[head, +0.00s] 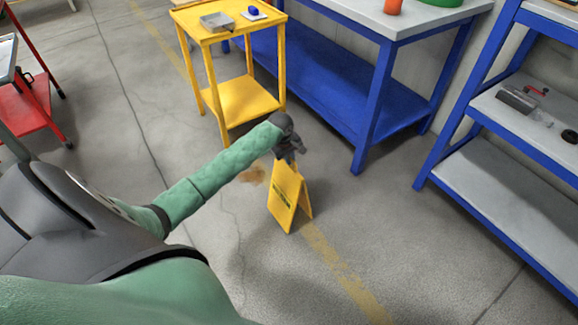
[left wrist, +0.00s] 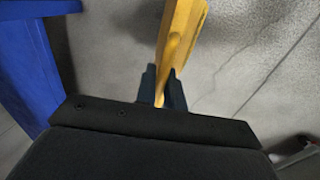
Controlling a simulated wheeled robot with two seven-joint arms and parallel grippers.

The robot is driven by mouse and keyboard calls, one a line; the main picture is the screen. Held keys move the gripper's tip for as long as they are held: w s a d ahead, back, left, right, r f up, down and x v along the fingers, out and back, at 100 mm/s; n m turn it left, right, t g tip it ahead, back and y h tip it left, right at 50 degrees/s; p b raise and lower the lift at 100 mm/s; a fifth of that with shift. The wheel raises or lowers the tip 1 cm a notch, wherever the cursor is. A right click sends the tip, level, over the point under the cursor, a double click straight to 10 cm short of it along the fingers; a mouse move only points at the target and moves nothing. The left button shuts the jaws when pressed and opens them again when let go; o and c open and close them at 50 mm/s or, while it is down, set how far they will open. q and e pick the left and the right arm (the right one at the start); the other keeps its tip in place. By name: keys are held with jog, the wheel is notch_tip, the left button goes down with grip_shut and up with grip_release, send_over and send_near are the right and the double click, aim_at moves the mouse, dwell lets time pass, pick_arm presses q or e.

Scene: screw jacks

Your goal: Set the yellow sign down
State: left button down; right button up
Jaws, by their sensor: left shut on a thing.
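The yellow sign (head: 286,196) is a folding A-shaped floor sign with dark print on its face. It stands upright and spread, at or just above the grey floor; I cannot tell whether its feet touch. My left gripper (head: 290,157) is shut on its top edge from above. In the left wrist view the sign (left wrist: 180,35) runs up from between the two dark fingers of my left gripper (left wrist: 161,92). The top edge is partly hidden by the fingers. My right gripper is not in view.
A yellow cart (head: 245,100) with a grey tray (head: 217,22) and a blue item stands behind the sign. A blue workbench (head: 330,85) and blue-framed shelves (head: 520,165) stand to the right. A red cart (head: 30,110) is far left. A brown stain (head: 252,176) marks the floor. Floor in front is clear.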

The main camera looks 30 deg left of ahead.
aim_at(290, 167)
pick_arm(q)
jog(key=shift+a+f+b, duration=0.15)
jog(key=shift+f+b, duration=0.2)
jog(key=shift+f, duration=1.65)
jog(key=c, duration=1.7)
grip_release()
jog(key=shift+f, duration=0.15)
jog(key=shift+o, duration=1)
notch_tip(290, 167, up, 12)
jog(key=s+p, duration=0.1)
jog(key=s, duration=0.1)
jog(key=shift+a+p, duration=0.35)
jog(key=shift+a, duration=0.05)
jog(key=shift+s, duration=0.1)
